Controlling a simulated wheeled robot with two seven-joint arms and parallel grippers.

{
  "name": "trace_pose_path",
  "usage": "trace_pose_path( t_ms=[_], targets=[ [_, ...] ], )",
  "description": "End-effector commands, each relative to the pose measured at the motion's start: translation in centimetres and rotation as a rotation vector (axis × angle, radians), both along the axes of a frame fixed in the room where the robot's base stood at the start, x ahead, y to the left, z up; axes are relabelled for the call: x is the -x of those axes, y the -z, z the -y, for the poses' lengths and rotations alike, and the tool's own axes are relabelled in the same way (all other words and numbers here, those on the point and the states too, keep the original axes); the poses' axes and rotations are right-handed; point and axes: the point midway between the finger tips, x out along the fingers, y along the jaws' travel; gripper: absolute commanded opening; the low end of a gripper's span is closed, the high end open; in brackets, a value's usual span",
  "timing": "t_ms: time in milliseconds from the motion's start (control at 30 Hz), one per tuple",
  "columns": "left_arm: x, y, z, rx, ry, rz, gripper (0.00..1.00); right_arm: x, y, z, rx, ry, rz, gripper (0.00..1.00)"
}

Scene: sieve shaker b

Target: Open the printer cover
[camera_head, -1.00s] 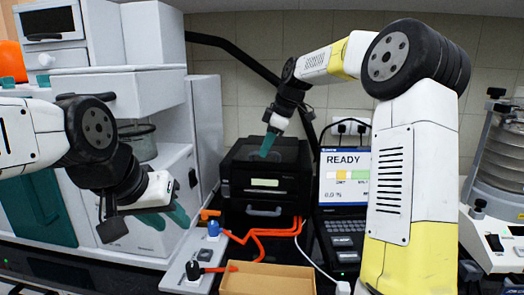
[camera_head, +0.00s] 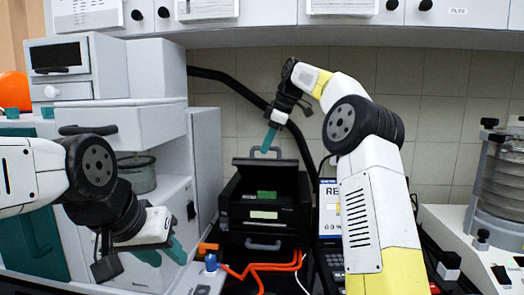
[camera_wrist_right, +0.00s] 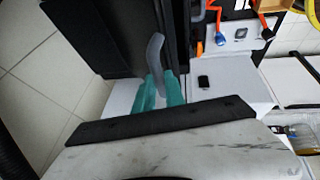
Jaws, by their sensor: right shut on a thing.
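The black printer (camera_head: 232,212) stands on the bench at the centre. Its cover (camera_head: 285,178) is tilted up with its handle edge raised, and a green part (camera_head: 267,195) shows in the opening below. A grey handle (camera_head: 257,152) is on the cover's upper edge. My right gripper (camera_head: 268,141) is shut on this handle. The right wrist view shows its teal fingers around the grey handle (camera_wrist_right: 154,52). My left gripper (camera_head: 163,252) is open and empty, in front of the white cabinet left of the printer.
Orange cables (camera_head: 268,266) lie in front of the printer. A sieve shaker (camera_head: 496,190) stands at the far right. Wall cabinets (camera_head: 440,12) hang above.

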Motion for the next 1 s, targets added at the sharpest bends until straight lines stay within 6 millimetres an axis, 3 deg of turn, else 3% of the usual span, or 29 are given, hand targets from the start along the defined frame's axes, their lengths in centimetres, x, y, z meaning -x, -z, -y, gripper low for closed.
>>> trace_pose_path(
  t_ms=[533,567,667,1000],
  targets=[
    [0.0,0.0,0.0,0.0,0.0,0.0,0.36,-0.68,0.56,0.64,0.011,0.007,-0.01,0.0],
    [0.0,0.0,0.0,0.0,0.0,0.0,0.36,-0.68,0.58,0.64,0.011,0.007,-0.01,0.16],
    [0.0,0.0,0.0,0.0,0.0,0.0,0.36,-0.61,0.47,0.52,0.009,0.005,-0.01,0.36],
    [0.0,0.0,0.0,0.0,0.0,0.0,0.36,-0.44,-0.01,0.3,0.005,0.001,-0.005,0.36]
  ],
)
